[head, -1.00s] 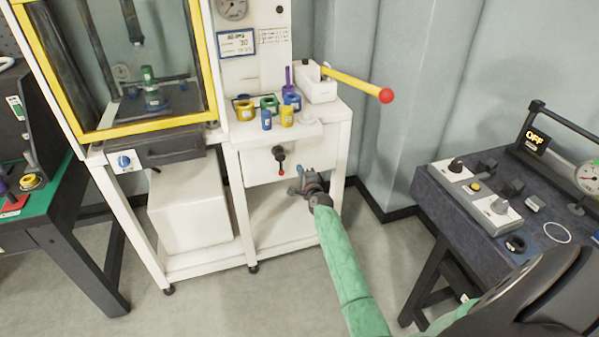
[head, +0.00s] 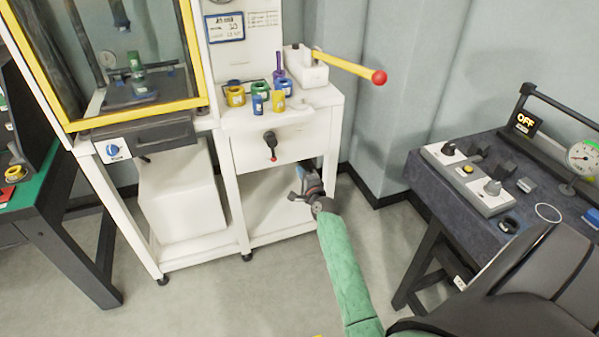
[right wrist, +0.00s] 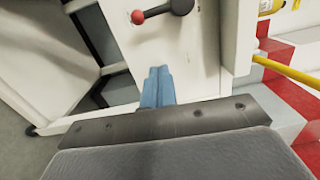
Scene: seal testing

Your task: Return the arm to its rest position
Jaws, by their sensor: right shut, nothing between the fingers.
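My right arm, in a green sleeve, reaches in from the lower right in the head view. My right gripper (head: 297,196) is below the white drawer front of the bench, to the right of its black lever with a red knob (head: 271,145). In the right wrist view the blue fingers (right wrist: 158,86) are together with nothing between them. They point at the white panel under the lever, which also shows there with its red knob (right wrist: 138,17). I cannot tell the exact gap to the panel. My left gripper is not in view.
A white bench (head: 240,135) carries several coloured cups and a yellow bar with a red ball (head: 379,77) that sticks out to the right. A yellow-framed cabinet (head: 120,114) stands left. A dark table (head: 430,185) with a control box and gauge is at right. Bare floor lies in front.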

